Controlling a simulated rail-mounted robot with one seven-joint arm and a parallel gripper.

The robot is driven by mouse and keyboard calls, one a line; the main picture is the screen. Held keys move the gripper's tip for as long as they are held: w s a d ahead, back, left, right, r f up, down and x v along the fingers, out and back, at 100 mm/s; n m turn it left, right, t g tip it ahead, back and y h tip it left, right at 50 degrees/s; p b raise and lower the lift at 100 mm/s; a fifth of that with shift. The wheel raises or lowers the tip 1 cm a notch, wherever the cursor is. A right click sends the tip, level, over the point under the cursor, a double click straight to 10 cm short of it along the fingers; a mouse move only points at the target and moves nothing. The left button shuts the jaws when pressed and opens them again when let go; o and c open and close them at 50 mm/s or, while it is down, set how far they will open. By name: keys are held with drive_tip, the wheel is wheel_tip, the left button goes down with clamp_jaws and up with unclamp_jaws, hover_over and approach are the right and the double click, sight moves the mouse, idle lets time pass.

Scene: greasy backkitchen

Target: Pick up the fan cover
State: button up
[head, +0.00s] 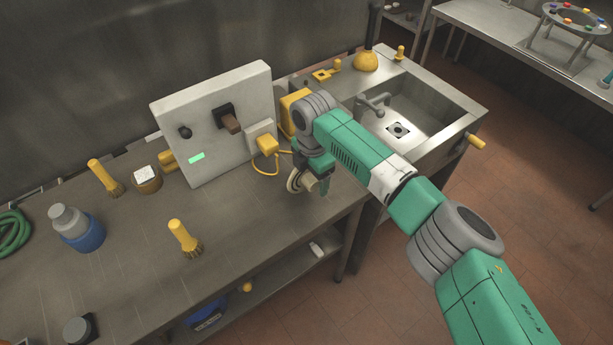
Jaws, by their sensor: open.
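My gripper (313,182) is over the steel worktop (235,225), near its right end, in front of the grey panel box. It points down and is open. A small pale round piece with a ring-like rim (295,181) is right at the fingers, partly hidden by them. It may be the fan cover, but I cannot tell for sure. I cannot tell whether it touches the fingers or the worktop. One green finger shows on its right side; the other is mostly hidden.
A grey panel box (205,125) with a yellow plug (267,144) and cord stands close left of my gripper. A sink (415,112) lies to the right.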

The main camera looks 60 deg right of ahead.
drive_tip(key=c, duration=1.1)
drive_tip(key=shift+c, duration=0.2)
drive_tip(key=shift+r, duration=0.25)
wheel_tip(320, 180, up, 4)
drive_tip(key=shift+f+p, duration=0.15)
drive_tip(key=shift+p, duration=0.7)
drive_tip(key=s+a+p, duration=0.1)
drive_tip(key=s+a, duration=0.1)
drive_tip(key=a, duration=0.5)
drive_tip(key=s+a+p, duration=0.2)
drive_tip(key=a, duration=0.6)
drive_tip(key=shift+s+a+r, duration=0.2)
drive_tip(key=shift+s+r, duration=0.1)
drive_tip(key=shift+r, duration=0.1)
